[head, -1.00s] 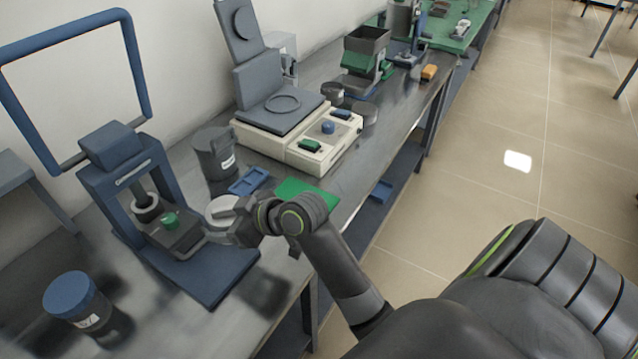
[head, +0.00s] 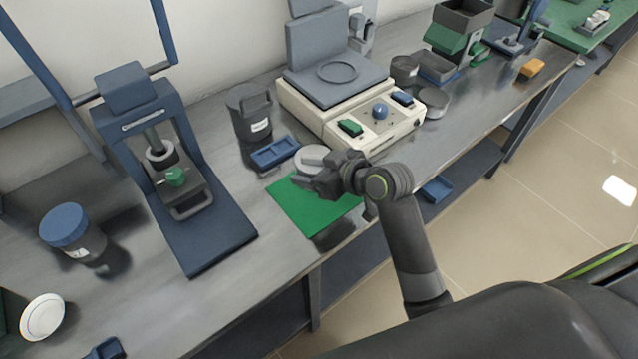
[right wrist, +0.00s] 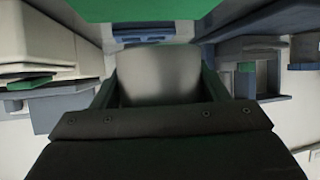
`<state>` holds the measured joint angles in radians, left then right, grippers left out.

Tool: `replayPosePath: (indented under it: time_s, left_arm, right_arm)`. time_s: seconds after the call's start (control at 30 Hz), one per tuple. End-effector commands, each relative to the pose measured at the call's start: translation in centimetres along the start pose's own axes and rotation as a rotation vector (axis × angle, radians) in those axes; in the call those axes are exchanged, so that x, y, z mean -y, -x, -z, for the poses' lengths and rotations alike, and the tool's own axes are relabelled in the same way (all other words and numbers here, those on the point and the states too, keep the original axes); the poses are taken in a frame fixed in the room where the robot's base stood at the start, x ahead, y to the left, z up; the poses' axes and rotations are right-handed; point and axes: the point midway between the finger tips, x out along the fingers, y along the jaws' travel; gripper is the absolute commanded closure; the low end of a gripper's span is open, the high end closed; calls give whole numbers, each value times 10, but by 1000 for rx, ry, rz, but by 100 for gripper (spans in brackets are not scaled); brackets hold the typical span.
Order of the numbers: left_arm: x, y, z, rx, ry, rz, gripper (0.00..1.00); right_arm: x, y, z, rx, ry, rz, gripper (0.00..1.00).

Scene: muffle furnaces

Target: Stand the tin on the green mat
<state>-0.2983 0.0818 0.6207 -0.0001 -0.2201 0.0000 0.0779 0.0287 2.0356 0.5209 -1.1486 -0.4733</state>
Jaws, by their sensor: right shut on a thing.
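The tin (head: 313,157) is a pale, round-topped container held in my right gripper (head: 312,182). In the right wrist view the tin (right wrist: 157,76) fills the space between the fingers, which are shut on it. The green mat (head: 305,212) lies flat on the bench, partly covered by my right gripper and arm. The tin shows at the mat's far edge in the head view; I cannot tell its height above the bench. In the right wrist view a green strip (right wrist: 140,8), likely the mat, shows at the top. My left gripper is not in view.
A blue tray (head: 275,153) and a dark canister (head: 250,115) stand left of the tin. A cream balance (head: 350,120) is behind it. A blue press (head: 205,235) stands left of the mat, with a blue-lidded jar (head: 75,235) beyond. The bench's front edge is close to the mat.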

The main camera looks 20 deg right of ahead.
Motion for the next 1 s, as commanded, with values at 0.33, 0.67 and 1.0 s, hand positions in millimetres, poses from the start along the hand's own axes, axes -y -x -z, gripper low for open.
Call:
replayPosePath:
  time_s: [0.33, 0.67, 1.0]
  left_arm:
    - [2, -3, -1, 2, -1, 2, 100]
    - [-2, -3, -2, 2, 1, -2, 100]
    - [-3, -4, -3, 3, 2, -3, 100]
  right_arm:
    - [0, -21, -38, 1, -2, 1, 59]
    - [0, -26, -47, -2, 2, -2, 59]
    - [0, -27, -50, -1, 1, -1, 10]
